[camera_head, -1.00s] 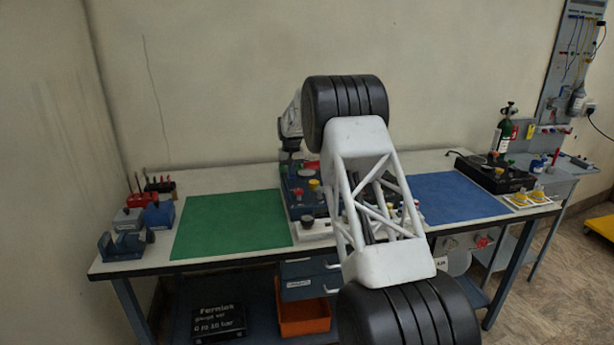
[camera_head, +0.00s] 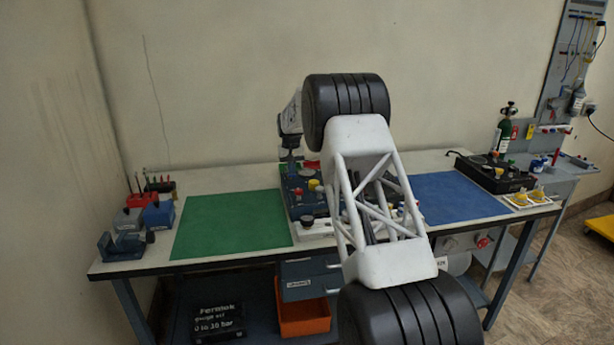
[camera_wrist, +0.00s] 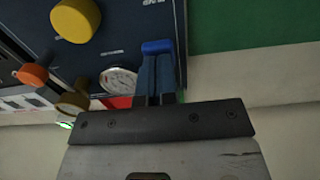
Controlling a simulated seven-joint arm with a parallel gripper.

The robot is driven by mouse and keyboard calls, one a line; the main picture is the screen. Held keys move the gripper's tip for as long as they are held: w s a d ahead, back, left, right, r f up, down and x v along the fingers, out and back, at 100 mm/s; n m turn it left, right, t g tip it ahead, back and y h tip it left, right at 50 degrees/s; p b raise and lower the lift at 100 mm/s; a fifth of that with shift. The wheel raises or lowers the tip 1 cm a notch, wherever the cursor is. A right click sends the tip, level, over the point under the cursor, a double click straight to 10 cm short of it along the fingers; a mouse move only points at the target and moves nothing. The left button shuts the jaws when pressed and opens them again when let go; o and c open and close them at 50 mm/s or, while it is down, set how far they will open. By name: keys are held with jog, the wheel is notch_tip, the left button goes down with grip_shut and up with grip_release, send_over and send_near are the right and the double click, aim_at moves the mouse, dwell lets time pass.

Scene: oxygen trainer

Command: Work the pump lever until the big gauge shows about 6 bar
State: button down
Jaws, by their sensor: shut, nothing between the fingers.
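The blue trainer panel (camera_head: 298,205) stands at the middle of the bench, its right part hidden behind my arm. In the wrist view the panel (camera_wrist: 110,55) carries a small round white-faced gauge (camera_wrist: 118,80), seen at a slant; its reading is too small to tell. My gripper (camera_wrist: 157,52) is shut and empty, its blue tip over the panel's edge beside the gauge. In the head view my gripper (camera_head: 290,158) is above the rear left of the panel, partly hidden by my arm. I cannot make out the pump lever or the big gauge for certain.
The panel has a yellow knob (camera_wrist: 75,18), an orange knob (camera_wrist: 32,75) and a brass-coloured knob (camera_wrist: 72,103). A bare green mat (camera_head: 230,225) lies left of it, a blue mat (camera_head: 455,200) right. A black device (camera_head: 495,175) stands at the far right.

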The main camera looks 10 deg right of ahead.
jog(key=shift+r, duration=0.75)
jog(key=shift+f, duration=2)
jog(key=shift+r, duration=2)
jog(key=shift+f, duration=0.1)
